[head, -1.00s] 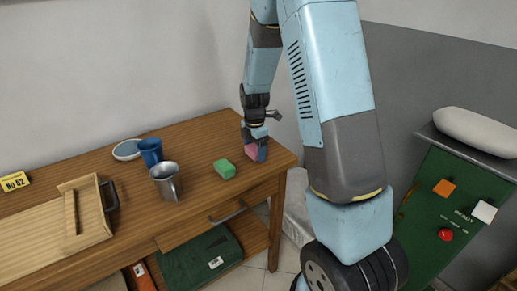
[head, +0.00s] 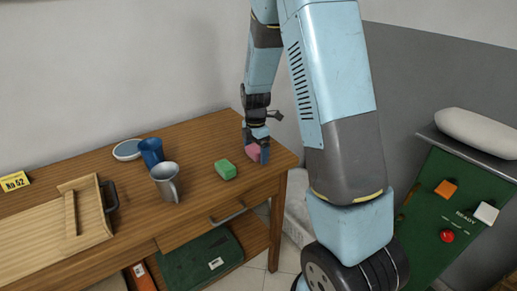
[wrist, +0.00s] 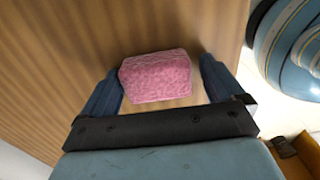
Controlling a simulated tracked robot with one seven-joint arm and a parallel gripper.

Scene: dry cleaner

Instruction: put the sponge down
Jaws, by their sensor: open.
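The pink sponge (wrist: 157,76) lies on the wooden table between the two fingers of my gripper (wrist: 160,88) in the wrist view. A gap shows between the sponge and the right finger; the left finger is very close to its left end, and I cannot tell if they touch. In the head view the sponge (head: 254,151) is at the right end of the table, partly hidden by my gripper (head: 257,146). My gripper is open around it, pointing down.
A green block (head: 225,170) lies left of the sponge. A metal mug (head: 166,182), a blue cup (head: 151,153) and a small dish (head: 127,150) stand farther left. A wooden tray (head: 88,235) is at the left. A green cabinet (head: 425,215) with buttons stands at the right.

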